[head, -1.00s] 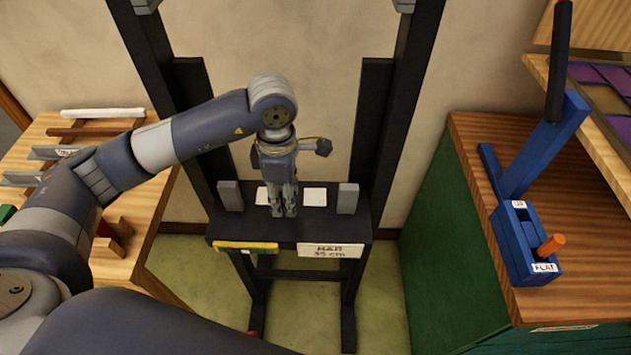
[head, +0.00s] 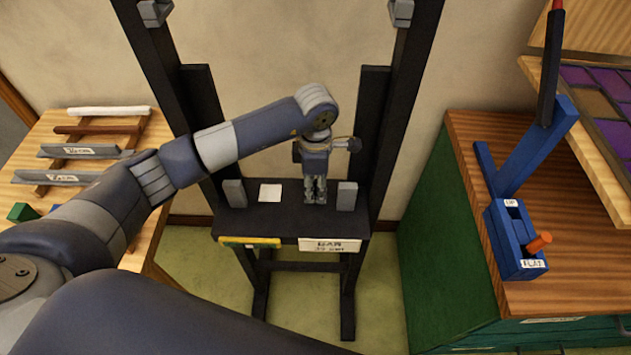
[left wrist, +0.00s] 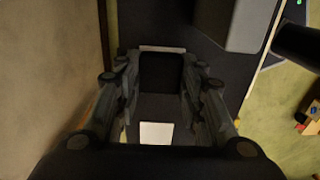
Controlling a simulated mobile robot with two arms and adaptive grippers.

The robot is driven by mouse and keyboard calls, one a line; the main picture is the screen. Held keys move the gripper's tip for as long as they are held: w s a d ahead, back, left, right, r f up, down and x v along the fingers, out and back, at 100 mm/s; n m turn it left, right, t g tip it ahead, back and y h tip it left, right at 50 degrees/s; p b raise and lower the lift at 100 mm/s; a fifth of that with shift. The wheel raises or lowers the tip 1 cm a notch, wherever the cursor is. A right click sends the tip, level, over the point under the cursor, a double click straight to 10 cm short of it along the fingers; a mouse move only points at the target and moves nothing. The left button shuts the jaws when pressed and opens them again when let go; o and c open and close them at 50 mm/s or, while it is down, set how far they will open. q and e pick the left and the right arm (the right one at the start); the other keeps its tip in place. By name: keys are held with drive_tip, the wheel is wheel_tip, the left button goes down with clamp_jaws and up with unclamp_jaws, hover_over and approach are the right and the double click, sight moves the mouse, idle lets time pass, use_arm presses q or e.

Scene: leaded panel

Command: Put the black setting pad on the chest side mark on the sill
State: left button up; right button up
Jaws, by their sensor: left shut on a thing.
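My left gripper (head: 315,197) points down at the right half of the black sill (head: 292,222). It is shut on the black setting pad (left wrist: 162,74), a dark square between its fingertips in the left wrist view. A thin white edge of a mark (left wrist: 162,48) shows just past the pad, which covers most of that mark. I cannot tell whether the pad touches the sill. The other white mark (head: 270,192) lies bare to the left, and also shows in the left wrist view (left wrist: 156,133). My right gripper is not in view.
Grey upright blocks (head: 234,193) (head: 347,195) stand at both ends of the sill, the right one close to my gripper. Black posts rise on both sides. A white label (head: 330,245) is on the sill's front. A blue lever stand (head: 520,240) is on the right cabinet.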

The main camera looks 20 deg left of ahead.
sight(316, 188)
use_arm(q)
drive_tip(key=shift+f, duration=0.15)
drive_tip(key=o, duration=1)
drive_tip(key=shift+r, duration=0.3)
drive_tip(key=shift+r+b, duration=1.7)
drive_tip(key=shift+r, duration=4.2)
drive_tip(key=shift+s+f, duration=0.1)
